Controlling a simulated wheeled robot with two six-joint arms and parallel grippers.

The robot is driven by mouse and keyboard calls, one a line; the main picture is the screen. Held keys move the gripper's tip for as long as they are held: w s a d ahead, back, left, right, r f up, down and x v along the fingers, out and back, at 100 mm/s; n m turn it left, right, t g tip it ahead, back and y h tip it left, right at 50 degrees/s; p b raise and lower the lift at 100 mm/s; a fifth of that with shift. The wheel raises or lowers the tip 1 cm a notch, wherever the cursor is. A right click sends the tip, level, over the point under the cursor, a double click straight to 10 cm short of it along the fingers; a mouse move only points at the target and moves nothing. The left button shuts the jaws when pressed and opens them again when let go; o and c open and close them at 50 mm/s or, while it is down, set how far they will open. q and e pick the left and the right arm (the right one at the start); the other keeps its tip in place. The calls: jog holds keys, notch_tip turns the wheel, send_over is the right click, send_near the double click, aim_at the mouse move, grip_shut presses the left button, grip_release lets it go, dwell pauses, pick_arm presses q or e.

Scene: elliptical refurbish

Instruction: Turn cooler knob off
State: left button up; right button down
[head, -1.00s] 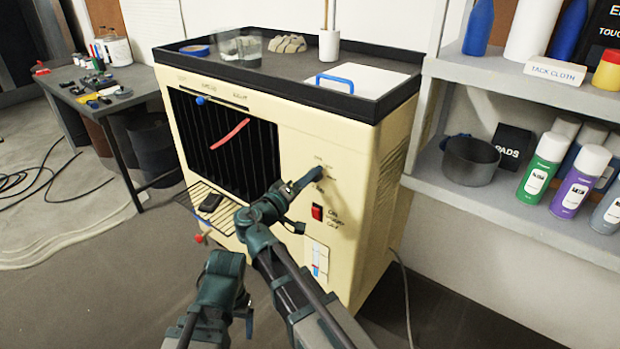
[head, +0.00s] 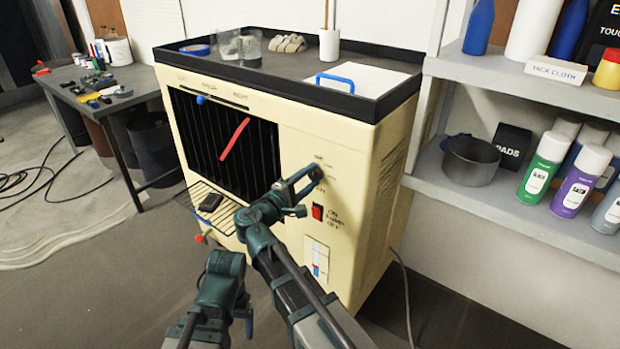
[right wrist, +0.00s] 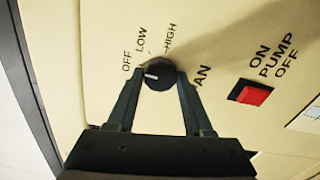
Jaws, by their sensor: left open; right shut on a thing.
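The cooler (head: 345,165) is a cream cabinet with a dark grille. Its fan knob (right wrist: 158,72) is round and black with a white mark, on the front panel. The mark points left, roughly toward the OFF label (right wrist: 127,60); LOW and HIGH are printed further round. My right gripper (right wrist: 159,80) is shut on the knob, one finger on each side. In the head view my right gripper (head: 308,180) reaches the panel and hides the knob. My left gripper (head: 246,316) is open, low in front of the cooler and apart from it.
A red pump switch (right wrist: 254,92) sits right of the knob; it also shows in the head view (head: 318,212). A red ribbon (head: 235,138) hangs across the grille. A shelf with a pot (head: 470,160) and spray cans stands at right, a cluttered table (head: 105,100) at left.

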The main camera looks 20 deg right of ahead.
dwell(0.4)
jog(key=shift+c, duration=1.5)
grip_release()
